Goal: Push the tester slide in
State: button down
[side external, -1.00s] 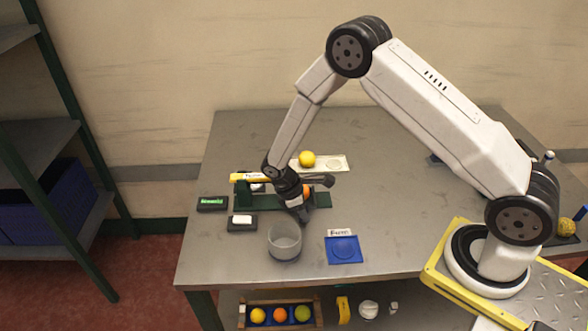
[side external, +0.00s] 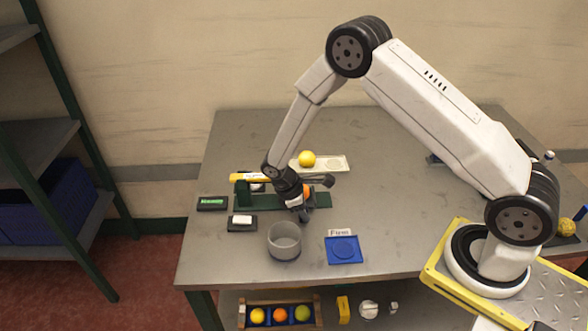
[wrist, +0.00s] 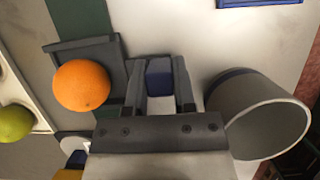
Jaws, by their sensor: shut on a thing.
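The tester stands mid-table in the side view, with a dark green base (side external: 322,200) and a yellow bar (side external: 250,178) on top. Its slide shows in the wrist view as a dark grey tray (wrist: 90,48) with a raised edge. An orange (wrist: 82,86) rests at the tray; in the side view the orange (side external: 307,189) is partly hidden behind my gripper (side external: 303,213). In the wrist view my gripper (wrist: 162,88) is shut on a small blue block (wrist: 159,78), which looks like the slide's handle. How far in the slide sits cannot be told.
A grey cup (side external: 284,243) stands close in front of my gripper. A blue plate (side external: 344,251) lies to its right. A yellow fruit (side external: 307,159) sits on a pale tray (side external: 337,162) behind.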

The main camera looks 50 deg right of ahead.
jog(key=shift+w+a+r, duration=0.1)
jog(key=shift+w+a, duration=2.85)
jog(key=shift+w, duration=0.1)
jog(key=shift+c, duration=2.2)
grip_release()
jog(key=v, duration=0.7)
jog(key=shift+r, duration=0.35)
jog(key=shift+a, duration=0.1)
